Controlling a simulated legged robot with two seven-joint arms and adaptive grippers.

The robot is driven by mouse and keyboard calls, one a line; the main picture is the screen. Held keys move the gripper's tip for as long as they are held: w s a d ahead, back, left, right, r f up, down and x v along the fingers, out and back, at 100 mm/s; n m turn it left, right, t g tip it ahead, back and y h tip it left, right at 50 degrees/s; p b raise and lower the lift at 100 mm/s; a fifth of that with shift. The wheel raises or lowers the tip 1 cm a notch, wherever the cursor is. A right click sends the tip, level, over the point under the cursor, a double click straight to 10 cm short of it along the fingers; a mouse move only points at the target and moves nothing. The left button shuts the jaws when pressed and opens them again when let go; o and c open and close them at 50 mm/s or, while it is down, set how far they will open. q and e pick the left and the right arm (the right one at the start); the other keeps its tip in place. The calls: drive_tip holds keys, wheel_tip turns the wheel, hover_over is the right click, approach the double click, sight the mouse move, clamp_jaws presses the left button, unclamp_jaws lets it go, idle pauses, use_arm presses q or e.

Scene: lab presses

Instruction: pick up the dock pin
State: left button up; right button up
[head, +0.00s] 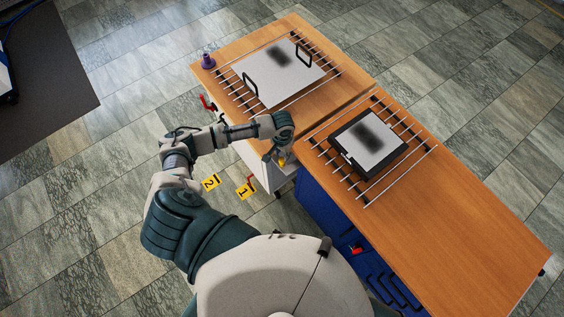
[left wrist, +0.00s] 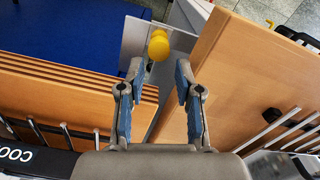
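The dock pin appears to be the yellow round knob (left wrist: 158,46), which stands on a grey metal plate between the two benches in the left wrist view. In the head view a small yellow spot (head: 282,162) shows just below my left gripper (head: 279,150). In the left wrist view my left gripper (left wrist: 160,72) has its fingers spread with nothing between them. The knob lies just beyond the fingertips, roughly centred in the gap, and I see no contact. My right gripper is not in view.
A wooden bench (head: 222,66) carries a handled white plate (head: 284,73) on rails. A second bench (head: 460,221) with a blue base holds a black-framed plate (head: 370,144). Bench edges are close on both sides of my left gripper. Yellow floor markers (head: 244,191) lie nearby.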

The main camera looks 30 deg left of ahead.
sight(282, 159)
use_arm(q)
wheel_tip(282, 159, down, 7)
drive_tip(key=shift+f+b, duration=0.1)
drive_tip(key=shift+b, duration=0.25)
clamp_jaws()
